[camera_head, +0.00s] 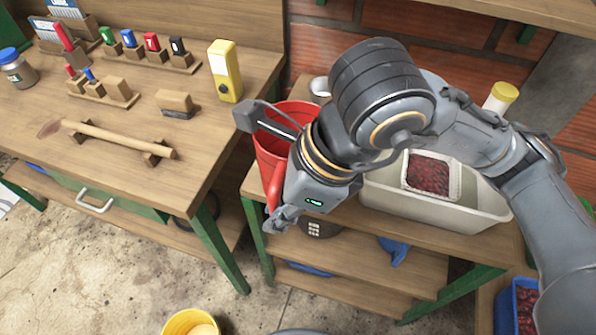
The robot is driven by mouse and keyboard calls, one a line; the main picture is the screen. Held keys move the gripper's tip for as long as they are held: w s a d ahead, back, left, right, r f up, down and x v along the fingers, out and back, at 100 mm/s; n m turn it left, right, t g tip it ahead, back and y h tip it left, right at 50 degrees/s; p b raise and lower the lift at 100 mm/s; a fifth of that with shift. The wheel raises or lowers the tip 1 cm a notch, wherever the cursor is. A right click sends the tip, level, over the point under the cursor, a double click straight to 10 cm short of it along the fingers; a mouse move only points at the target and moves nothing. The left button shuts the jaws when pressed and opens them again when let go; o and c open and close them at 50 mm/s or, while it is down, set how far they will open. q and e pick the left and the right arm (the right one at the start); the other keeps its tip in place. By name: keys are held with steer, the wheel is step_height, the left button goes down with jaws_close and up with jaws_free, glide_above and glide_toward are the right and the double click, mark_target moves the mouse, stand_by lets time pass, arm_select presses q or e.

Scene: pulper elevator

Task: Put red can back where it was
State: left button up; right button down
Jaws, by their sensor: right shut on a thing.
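The red can (268,148) is an open-topped red vessel at the centre, between the workbench and the lower wooden stand. Its red handle is on the near side. My right gripper (276,222) comes in from the right and is shut on the can, by the handle. My wrist and forearm hide the can's right side and part of its rim. Whether the can's base rests on the stand or is lifted is hard to tell. My left gripper is not in view.
The workbench (120,190) at left holds a yellow device (225,72), small tools in wooden racks and a wooden rod. A grey bin (435,222) with a tray of dark red berries stands on the stand (385,262). A yellow bucket (190,322) stands below.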

steer(key=shift+s+a+m, duration=0.1)
steer(key=shift+a+m, duration=0.1)
steer(key=shift+m, duration=0.1)
steer(key=shift+w, duration=0.2)
steer(key=w+f, duration=0.1)
steer(key=w, duration=0.1)
steer(key=w+f+p, duration=0.1)
steer(key=w, duration=0.2)
steer(key=w+f, duration=0.1)
steer(key=w, duration=0.1)
steer(key=shift+w+d+f, duration=0.15)
steer(key=shift+w, duration=0.15)
steer(key=w+f+p, duration=0.1)
steer(key=w+f, duration=0.3)
steer(key=f, duration=0.1)
steer(key=shift+w, duration=0.35)
steer(key=f, duration=0.2)
steer(key=w+f, duration=0.1)
steer(key=f, duration=0.1)
steer(key=shift+w+f+p, duration=0.1)
steer(key=shift+f+p, duration=0.2)
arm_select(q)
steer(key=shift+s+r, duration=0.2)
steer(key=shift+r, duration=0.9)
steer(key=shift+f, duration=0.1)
